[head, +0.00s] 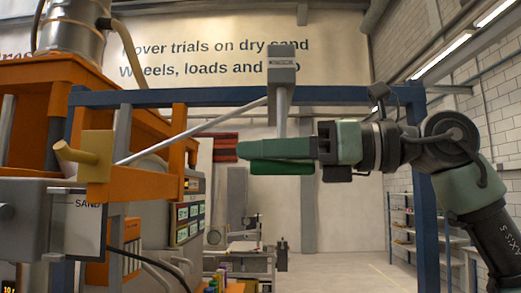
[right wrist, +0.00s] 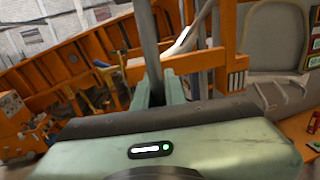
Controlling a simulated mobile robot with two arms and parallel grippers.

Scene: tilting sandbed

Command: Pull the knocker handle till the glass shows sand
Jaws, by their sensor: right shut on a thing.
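A grey upright handle (head: 282,112), which I take for the knocker handle, hangs from a grey box (head: 282,65) on the blue crossbar. My right gripper (head: 262,156) comes in from the right and is shut on this handle. In the right wrist view the handle (right wrist: 148,38) passes between the pale green fingers (right wrist: 155,92). A thin grey rod (head: 190,132) slopes from near the box down to a tan block (head: 94,153) at the left. A grey box marked SAND (head: 85,215) sits below that block. I cannot make out sand in a glass. My left gripper is out of view.
A blue frame (head: 425,190) spans the view, its right post close to my right arm. An orange hopper structure (head: 50,85) with a metal drum (head: 72,30) fills the left. Green displays (head: 190,218) stand behind. Open floor (head: 345,272) lies beyond the frame.

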